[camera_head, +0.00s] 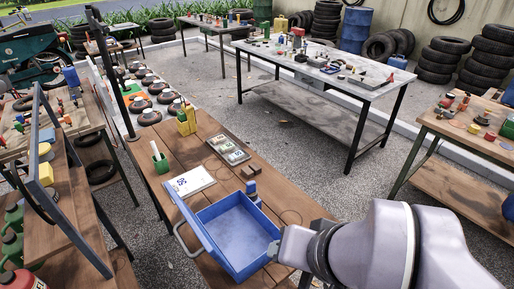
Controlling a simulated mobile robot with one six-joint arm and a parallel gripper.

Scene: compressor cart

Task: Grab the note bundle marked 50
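A small grey tray (246,160) on the wooden table holds a few flat bundles (227,147) with pale and greenish tops. Their markings are too small to read, so I cannot tell which is marked 50. A white sheet or pad (190,181) with dark blue characters lies to the left of the tray; I cannot read them surely. My arm comes in from the lower right. My gripper (274,250) is at the right side of an open blue box (208,214), nearer than the tray and apart from it. Its fingers are mostly hidden, so its opening does not show.
The blue box looks empty. Small dark blocks (251,189) stand just behind it. A green holder (160,163) and a yellow container (186,121) stand farther left. A dark upright post (112,75) rises at the table's left. Bare wood lies right of the tray.

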